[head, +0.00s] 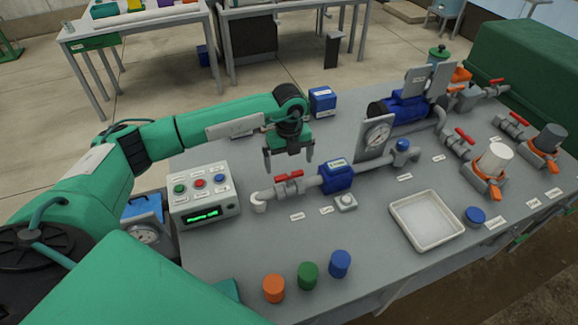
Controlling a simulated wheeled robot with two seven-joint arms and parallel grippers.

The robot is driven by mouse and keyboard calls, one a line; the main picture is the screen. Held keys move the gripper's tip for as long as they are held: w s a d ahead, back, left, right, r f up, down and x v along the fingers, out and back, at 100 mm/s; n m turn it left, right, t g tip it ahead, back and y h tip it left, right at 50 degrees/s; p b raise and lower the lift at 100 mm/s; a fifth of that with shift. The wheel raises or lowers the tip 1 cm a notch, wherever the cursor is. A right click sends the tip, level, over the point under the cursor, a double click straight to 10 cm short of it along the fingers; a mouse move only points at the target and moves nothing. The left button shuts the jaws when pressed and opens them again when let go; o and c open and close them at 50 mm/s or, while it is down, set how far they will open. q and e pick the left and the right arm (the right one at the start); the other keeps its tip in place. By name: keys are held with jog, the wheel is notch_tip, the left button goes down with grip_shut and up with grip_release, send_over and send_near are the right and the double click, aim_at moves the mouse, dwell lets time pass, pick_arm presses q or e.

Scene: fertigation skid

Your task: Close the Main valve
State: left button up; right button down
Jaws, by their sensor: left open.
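A red-handled valve (289,176) sits on the grey pipe at the left end of the skid line; its handle lies roughly along the pipe. The small labels are too small to read, so I cannot confirm which valve is named Main. My left gripper (289,157) is open and empty, pointing down just above and behind this red handle, with its fingers apart; I cannot tell whether they touch it. My right gripper is not in view.
A control box (203,193) with coloured buttons stands left of the valve. A blue flow meter (337,175) is right of it. More red-handled valves (464,136) are further right. A white tray (427,238) and coloured caps (308,276) lie in front.

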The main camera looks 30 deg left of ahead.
aim_at(289, 175)
pick_arm(q)
notch_tip(289, 175, down, 4)
jog(key=shift+s+d+r+p, duration=0.1)
jog(key=shift+r+p, duration=0.15)
jog(key=shift+p, duration=0.05)
jog(key=shift+f, duration=0.45)
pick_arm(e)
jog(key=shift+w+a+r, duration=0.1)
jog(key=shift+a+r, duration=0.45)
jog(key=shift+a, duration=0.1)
pick_arm(q)
jog(key=shift+c, duration=0.2)
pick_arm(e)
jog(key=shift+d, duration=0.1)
pick_arm(q)
jog(key=c, duration=0.9)
jog(key=shift+o, duration=0.2)
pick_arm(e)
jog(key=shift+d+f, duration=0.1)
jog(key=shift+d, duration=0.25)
